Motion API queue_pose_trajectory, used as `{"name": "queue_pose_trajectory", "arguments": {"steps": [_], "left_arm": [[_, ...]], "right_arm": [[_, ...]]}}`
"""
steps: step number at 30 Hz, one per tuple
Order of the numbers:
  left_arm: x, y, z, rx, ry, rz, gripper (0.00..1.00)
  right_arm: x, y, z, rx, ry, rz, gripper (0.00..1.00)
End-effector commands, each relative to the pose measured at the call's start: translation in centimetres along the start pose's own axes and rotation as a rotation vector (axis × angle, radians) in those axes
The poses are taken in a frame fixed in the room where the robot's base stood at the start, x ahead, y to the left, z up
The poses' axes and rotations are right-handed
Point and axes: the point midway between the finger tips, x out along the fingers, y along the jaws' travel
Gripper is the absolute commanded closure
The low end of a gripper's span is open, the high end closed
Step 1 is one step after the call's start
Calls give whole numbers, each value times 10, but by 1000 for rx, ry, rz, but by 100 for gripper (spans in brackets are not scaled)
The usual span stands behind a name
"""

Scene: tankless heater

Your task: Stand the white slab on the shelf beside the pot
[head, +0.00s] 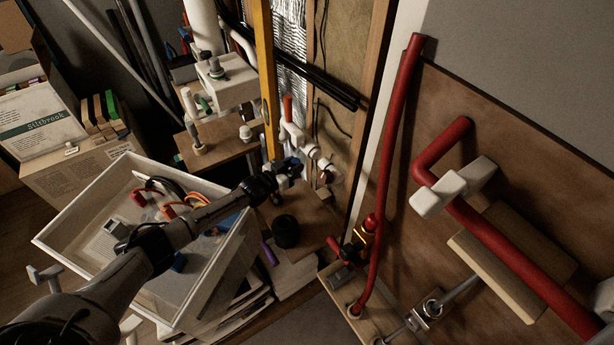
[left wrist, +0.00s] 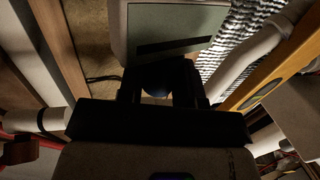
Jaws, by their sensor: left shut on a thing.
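My left gripper (head: 290,168) reaches in from the left over a small wooden shelf (head: 318,215) by the wall. It is shut on the white slab (left wrist: 172,22), a pale flat piece with a dark stripe. In the left wrist view the slab stands out beyond the dark fingers (left wrist: 162,85), in front of the wall. In the head view the gripper and the fittings behind it make the slab hard to pick out. A black round pot (head: 286,231) stands on the shelf, below and nearer than the gripper. My right gripper is not in view.
A white bin (head: 70,222) with cables and tools lies under my left arm. White pipe fittings (head: 323,168) and a yellow level (head: 265,75) are close behind the gripper. A tall red pipe (head: 392,150) rises to the right. Bare shelf shows right of the pot.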

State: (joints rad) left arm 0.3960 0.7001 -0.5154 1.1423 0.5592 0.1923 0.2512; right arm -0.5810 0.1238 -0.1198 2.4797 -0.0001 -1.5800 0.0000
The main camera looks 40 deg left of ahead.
Motion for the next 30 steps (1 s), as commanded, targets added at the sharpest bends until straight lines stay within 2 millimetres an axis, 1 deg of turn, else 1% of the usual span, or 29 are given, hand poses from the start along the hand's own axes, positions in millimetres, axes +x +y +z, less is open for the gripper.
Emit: {"name": "queue_pose_trajectory", "arguments": {"steps": [1, 3, 7, 11, 20, 26, 27, 30], "left_arm": [[3, 3, 11, -1, 0, 4, 100], [5, 6, 20, 0, 1, 10, 100], [7, 10, 31, 1, 1, 19, 100], [8, 12, 33, 1, 1, 22, 100], [7, 12, 33, 0, 1, 22, 100], [6, 12, 30, -1, 7, 6, 100], [6, 12, 35, 1, 6, 6, 100], [7, 12, 43, 2, 6, 7, 100]], "right_arm": [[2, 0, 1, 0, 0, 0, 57], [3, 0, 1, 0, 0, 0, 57], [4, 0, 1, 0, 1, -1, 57], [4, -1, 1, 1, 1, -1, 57], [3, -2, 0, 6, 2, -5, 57], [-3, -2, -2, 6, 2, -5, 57], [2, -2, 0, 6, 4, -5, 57], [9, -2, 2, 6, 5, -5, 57]]}}
